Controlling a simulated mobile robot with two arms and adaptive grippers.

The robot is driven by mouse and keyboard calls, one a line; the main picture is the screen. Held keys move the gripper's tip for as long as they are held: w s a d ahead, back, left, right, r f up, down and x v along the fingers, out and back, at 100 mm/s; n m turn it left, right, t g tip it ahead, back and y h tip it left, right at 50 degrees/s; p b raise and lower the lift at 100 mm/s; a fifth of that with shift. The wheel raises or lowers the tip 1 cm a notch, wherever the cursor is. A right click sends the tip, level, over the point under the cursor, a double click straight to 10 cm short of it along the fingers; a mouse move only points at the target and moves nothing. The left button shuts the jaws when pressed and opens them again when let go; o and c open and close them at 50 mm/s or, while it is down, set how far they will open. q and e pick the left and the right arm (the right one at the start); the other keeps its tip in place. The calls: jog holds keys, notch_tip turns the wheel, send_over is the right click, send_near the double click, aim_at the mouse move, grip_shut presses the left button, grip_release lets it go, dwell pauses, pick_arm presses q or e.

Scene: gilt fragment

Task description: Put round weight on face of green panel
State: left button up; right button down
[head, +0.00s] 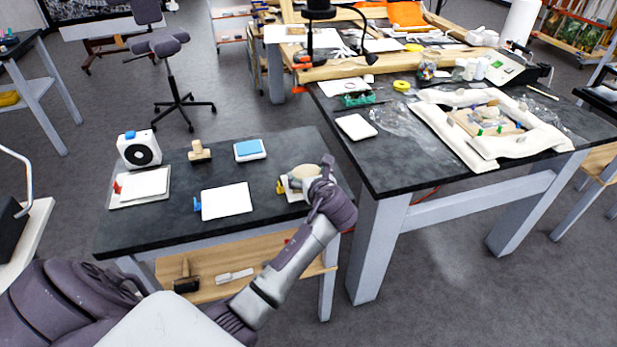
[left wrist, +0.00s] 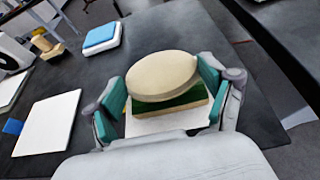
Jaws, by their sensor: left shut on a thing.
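The round weight (left wrist: 162,75) is a thick beige disc between the fingers of my left gripper (left wrist: 160,90), which is shut on it. The disc looks slightly tilted. The green panel (left wrist: 160,105) has a tan edge and shows just below the disc in the left wrist view; the disc hides most of its face. I cannot tell whether the disc touches it. In the head view the round weight (head: 306,171) shows beside my left gripper (head: 318,187), over the right end of the small dark table. My right gripper is not in view.
The small dark table (head: 240,220) also bears white boards (head: 226,201), a wooden-handled stamp (head: 199,151), a blue-topped white block (head: 250,150) and a white device with a black round front (head: 140,150). A larger cluttered workbench (head: 400,165) stands at the right.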

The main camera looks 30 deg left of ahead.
pick_arm(q)
jog(key=shift+f, duration=0.35)
jog(key=o, duration=1.3)
jog(key=shift+f, duration=0.15)
